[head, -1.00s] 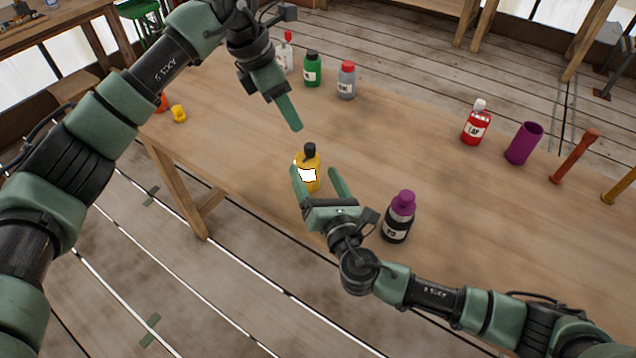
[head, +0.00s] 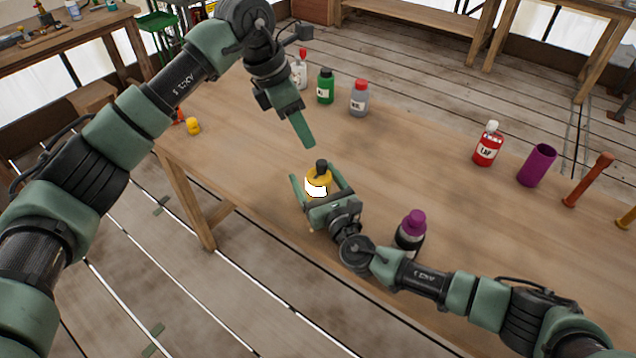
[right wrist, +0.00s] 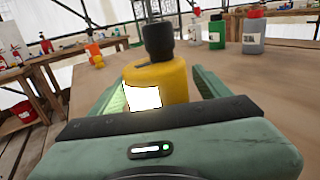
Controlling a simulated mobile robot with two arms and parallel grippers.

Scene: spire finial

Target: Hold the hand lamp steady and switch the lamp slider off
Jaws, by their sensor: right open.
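The hand lamp, a yellow bottle-shaped body (head: 326,177) with a black top and a bright white panel, stands upright on the table. In the right wrist view the lamp (right wrist: 172,80) is between the fingers, with a small dark slot on its shoulder; I cannot tell if this is the slider. My right gripper (head: 315,173) is open around the lamp, one finger on each side; contact is not clear. My left gripper (head: 307,142) hangs above and behind the lamp, pointing down, apart from it. Only one finger shows clearly, so its opening is unclear.
A black bottle with a purple cap (head: 413,225) stands close to my right forearm. Green (head: 325,88) and grey (head: 359,100) bottles stand behind my left gripper. A red bottle (head: 487,148) and a purple cylinder (head: 537,165) are at the right. The middle of the table is clear.

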